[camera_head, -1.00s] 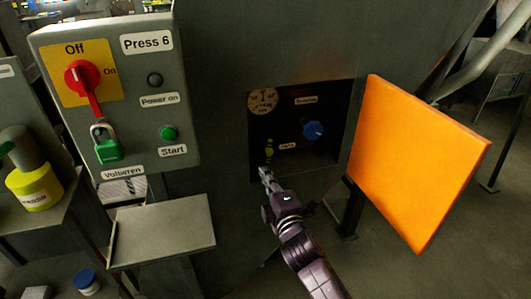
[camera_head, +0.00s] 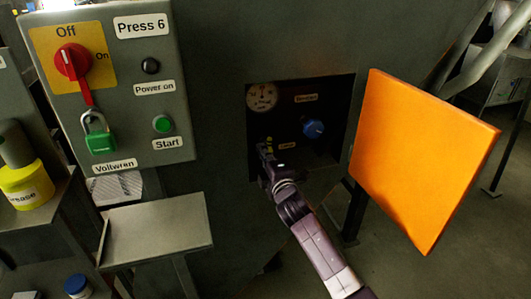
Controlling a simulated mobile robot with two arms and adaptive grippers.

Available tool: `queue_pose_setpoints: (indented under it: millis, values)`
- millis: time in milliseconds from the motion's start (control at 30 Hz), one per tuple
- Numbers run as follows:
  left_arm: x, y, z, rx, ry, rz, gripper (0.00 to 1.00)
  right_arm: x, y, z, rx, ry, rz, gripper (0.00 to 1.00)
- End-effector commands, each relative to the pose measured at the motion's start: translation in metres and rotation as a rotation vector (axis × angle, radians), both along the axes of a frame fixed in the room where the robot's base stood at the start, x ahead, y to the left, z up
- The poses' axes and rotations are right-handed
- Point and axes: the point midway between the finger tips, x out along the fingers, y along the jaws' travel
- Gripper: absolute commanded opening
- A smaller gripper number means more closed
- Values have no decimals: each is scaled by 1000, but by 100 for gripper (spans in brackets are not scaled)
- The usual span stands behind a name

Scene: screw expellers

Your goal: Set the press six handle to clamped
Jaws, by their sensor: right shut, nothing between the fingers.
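The Press 6 control box (camera_head: 125,120) is at the left, with a red rotary switch, a green padlock and a green Start button. To its right, a dark recess (camera_head: 340,100) in the machine holds a round gauge (camera_head: 262,96), a blue knob (camera_head: 313,128) and a small yellow-green handle (camera_head: 269,141) beside a yellow label. My right gripper (camera_head: 264,150) is shut with nothing in it. Its tips are at the recess, just below the small handle and partly over it. I cannot tell whether they touch it. My left gripper is not in view.
An orange panel (camera_head: 425,155) stands open to the right of the recess. A grey shelf (camera_head: 160,230) juts out below the control box. A yellow grease container (camera_head: 28,187) stands at the far left, and a blue-capped jar (camera_head: 78,285) is at the lower left.

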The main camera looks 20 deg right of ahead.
Motion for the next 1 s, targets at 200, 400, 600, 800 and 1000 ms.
queue_pose_setpoints:
  millis: [200,400,600,800,1000]
  values:
    - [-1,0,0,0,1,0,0,3,-11,0,0,0,0,0]
    - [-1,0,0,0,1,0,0,3,-11,-1,1,0,0,0]
    - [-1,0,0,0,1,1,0,3,-12,0,7,0,0,0]
    - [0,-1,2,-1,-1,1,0,3,-13,1,49,2,0,0]
    - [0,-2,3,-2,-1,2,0,3,-14,1,76,3,0,0]
